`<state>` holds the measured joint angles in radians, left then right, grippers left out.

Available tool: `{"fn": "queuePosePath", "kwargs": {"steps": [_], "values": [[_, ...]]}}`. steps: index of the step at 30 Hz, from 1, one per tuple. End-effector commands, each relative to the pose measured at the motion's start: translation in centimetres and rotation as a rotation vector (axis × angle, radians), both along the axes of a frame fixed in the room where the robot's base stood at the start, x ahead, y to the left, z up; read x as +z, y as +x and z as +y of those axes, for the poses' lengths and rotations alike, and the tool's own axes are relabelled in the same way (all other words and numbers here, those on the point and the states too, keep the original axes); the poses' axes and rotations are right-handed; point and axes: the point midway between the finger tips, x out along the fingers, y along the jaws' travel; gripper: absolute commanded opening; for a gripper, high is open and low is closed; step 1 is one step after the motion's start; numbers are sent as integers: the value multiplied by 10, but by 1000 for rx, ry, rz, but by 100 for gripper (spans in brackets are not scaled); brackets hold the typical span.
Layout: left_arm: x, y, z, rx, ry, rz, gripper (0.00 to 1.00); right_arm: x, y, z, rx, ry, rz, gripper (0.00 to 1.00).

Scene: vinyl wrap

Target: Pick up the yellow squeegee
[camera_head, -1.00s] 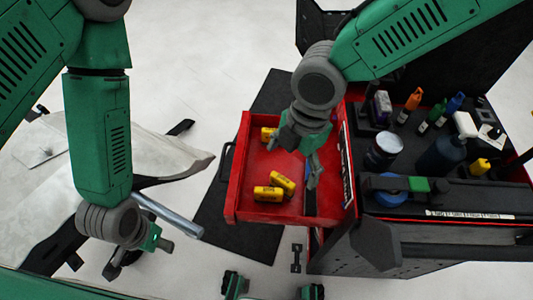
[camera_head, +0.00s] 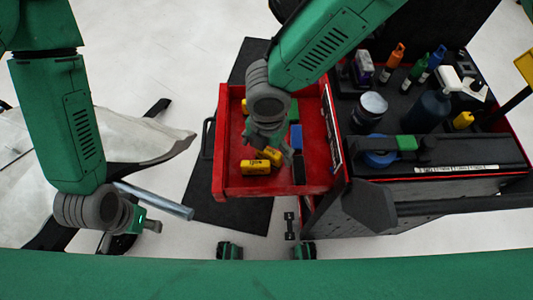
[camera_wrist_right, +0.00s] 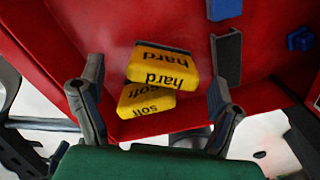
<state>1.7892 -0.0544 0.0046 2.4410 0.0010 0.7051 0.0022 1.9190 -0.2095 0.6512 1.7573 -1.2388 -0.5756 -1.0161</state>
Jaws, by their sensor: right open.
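A yellow squeegee marked "hard" (camera_wrist_right: 160,65) lies in the red drawer (camera_head: 232,186), partly over a yellow one marked "soft" (camera_wrist_right: 146,100). In the head view, these two yellow blocks (camera_head: 256,167) lie near the drawer's front.
A blue piece (camera_head: 296,137) and a black piece (camera_head: 299,168) lie at the drawer's right side. The cart top (camera_head: 390,105) to the right holds several bottles and a can (camera_head: 369,112). A draped white sheet (camera_head: 25,165) and a metal tube (camera_head: 155,201) are at left.

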Motion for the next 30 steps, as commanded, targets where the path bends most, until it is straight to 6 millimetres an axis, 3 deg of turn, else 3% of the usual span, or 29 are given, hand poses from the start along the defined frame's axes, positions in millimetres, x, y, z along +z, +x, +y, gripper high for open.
{"fn": "queuePosePath", "kwargs": {"steps": [6, 15, 20, 30], "values": [[-4, 0, 0, 0, 0, 0, 40, -32, 0, -1, -1, 3, 3, 84], [-4, 0, 0, 0, 0, 0, 40, -35, 1, 2, -1, 0, -1, 84], [-4, 0, 0, 0, 0, 0, 40, -35, 1, 2, -1, 0, 0, 31], [-4, 0, 0, 0, 0, 0, 40, -33, 1, 1, -1, 1, 0, 30]]}}
